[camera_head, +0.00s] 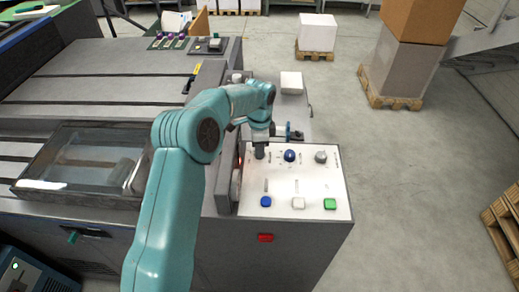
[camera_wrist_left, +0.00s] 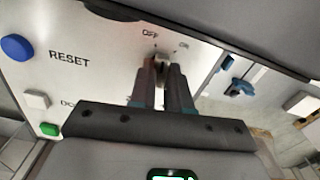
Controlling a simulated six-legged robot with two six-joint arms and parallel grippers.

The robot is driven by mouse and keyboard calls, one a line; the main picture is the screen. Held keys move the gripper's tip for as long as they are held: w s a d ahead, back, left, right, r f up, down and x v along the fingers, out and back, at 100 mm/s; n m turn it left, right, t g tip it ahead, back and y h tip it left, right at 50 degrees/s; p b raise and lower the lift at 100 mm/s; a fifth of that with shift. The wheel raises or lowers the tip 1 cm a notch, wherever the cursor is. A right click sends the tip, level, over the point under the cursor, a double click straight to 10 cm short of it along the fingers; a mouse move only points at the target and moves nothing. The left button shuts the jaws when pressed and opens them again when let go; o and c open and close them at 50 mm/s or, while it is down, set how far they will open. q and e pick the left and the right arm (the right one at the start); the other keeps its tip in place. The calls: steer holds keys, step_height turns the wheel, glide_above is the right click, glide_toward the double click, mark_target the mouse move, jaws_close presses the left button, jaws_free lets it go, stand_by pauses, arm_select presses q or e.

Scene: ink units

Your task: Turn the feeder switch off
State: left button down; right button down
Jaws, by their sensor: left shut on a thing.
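The white control panel (camera_head: 310,182) sits on the near right corner of the machine. My left gripper (camera_head: 260,151) points down at the panel's upper left. In the left wrist view, my left gripper (camera_wrist_left: 162,72) is shut on a small grey switch (camera_wrist_left: 163,56). The labels OFF and ON are printed just beyond the switch, OFF to the left and ON to the right. The fingers hide most of the switch, so I cannot tell for sure which way it is turned. My right gripper is in neither view.
Blue (camera_head: 266,202), white (camera_head: 298,204) and green (camera_head: 330,204) buttons line the panel's near edge. A red button (camera_head: 265,238) is on the front face.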

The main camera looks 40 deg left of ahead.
arm_select(q)
steer(key=shift+n+b, duration=0.3)
steer(key=shift+n, duration=1.9)
steer(key=c, duration=1.1)
jaws_free()
step_height(320, 180, up, 8)
steer(key=shift+r, duration=0.1)
step_height(320, 180, up, 8)
steer(key=shift+r+p, duration=0.1)
steer(key=shift+p, duration=0.5)
